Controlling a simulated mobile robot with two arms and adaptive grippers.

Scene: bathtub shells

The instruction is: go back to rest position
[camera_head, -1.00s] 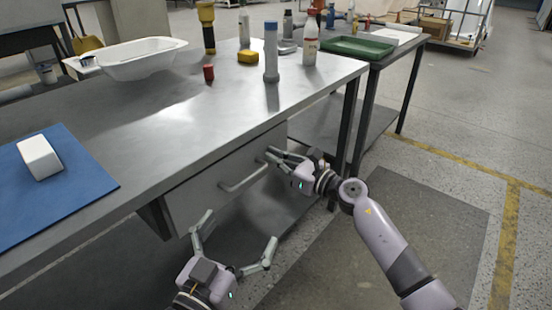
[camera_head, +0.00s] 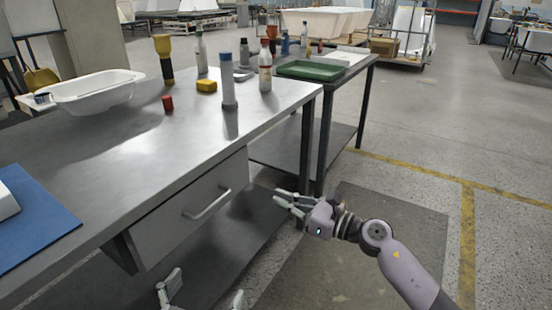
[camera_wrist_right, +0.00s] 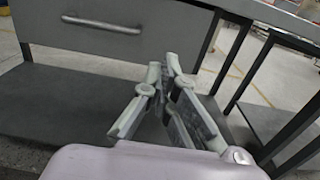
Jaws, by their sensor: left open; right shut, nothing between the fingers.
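My left gripper (camera_head: 200,298) shows only its fingertips at the bottom edge of the head view. They are spread wide and empty, below the front of the workbench. My right gripper (camera_head: 279,199) is shut and empty, to the right of the bench drawer (camera_head: 195,205) and apart from it. In the right wrist view its fingers (camera_wrist_right: 164,75) come together at the tips, with nothing between them. The drawer with its bar handle (camera_wrist_right: 100,24) also shows there, behind and to the left of the fingers.
A green tray (camera_head: 310,69) stands behind. The floor to the right is clear.

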